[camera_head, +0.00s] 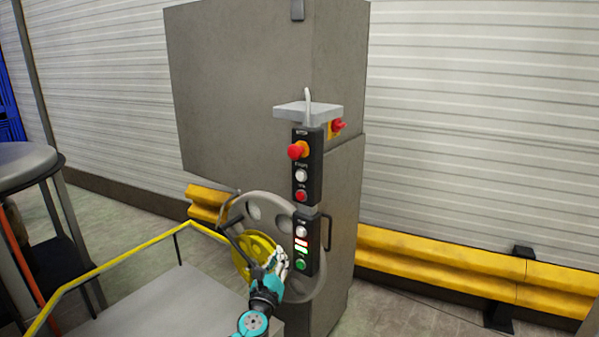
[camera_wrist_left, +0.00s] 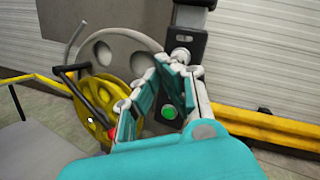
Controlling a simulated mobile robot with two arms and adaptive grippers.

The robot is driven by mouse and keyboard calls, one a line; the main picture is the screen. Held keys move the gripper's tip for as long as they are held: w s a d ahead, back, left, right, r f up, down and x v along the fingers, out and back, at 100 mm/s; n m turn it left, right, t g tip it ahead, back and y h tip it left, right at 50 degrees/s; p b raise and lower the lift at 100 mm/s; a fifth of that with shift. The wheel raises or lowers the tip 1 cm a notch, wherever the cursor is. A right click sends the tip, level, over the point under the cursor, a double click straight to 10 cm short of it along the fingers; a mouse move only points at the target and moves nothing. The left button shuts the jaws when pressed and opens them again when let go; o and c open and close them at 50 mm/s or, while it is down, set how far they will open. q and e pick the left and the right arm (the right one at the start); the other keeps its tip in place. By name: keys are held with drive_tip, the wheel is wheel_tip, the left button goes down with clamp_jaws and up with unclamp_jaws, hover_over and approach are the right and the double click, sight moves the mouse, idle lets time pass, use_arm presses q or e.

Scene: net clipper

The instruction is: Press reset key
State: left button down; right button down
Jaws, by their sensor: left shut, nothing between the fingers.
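The control panel has an upper black box (camera_head: 315,161) with a red mushroom button (camera_head: 298,150), a white button (camera_head: 301,175) and a red button (camera_head: 301,195). The lower box has a white button (camera_head: 301,231), lit indicators and a green button (camera_head: 301,264). Labels are too small to read, so I cannot tell which is the reset key. My left gripper (camera_head: 284,256) is shut and empty, close to the lower box's left side. In the left wrist view, its fingers (camera_wrist_left: 178,70) partly hide the lower box; the green button (camera_wrist_left: 170,112) shows between them. Contact is unclear.
The panel is on a grey cabinet (camera_head: 270,80). A grey handwheel (camera_head: 255,208) and a yellow wheel (camera_head: 247,254) are beside it. A yellow rail (camera_head: 128,262) runs at left. Yellow barriers (camera_head: 440,265) line the wall at right.

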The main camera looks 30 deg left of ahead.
sight(300, 176)
use_arm(q)
wheel_tip(300, 176, up, 20)
drive_tip(key=s+m+t+y+p, duration=0.1)
drive_tip(key=m+t+p, duration=0.1)
drive_tip(key=m, duration=0.3)
drive_tip(key=shift+s+a+t+y, duration=0.15)
drive_tip(key=shift+a+t+y, duration=0.3)
drive_tip(key=shift+t, duration=0.45)
drive_tip(key=w+b, duration=0.4)
drive_tip(key=w, duration=0.5)
drive_tip(key=shift+d+b, duration=0.35)
drive_tip(key=shift+b, duration=0.05)
drive_tip(key=shift+s, duration=0.1)
drive_tip(key=shift+w+b, duration=0.3)
drive_tip(key=shift+w, duration=0.15)
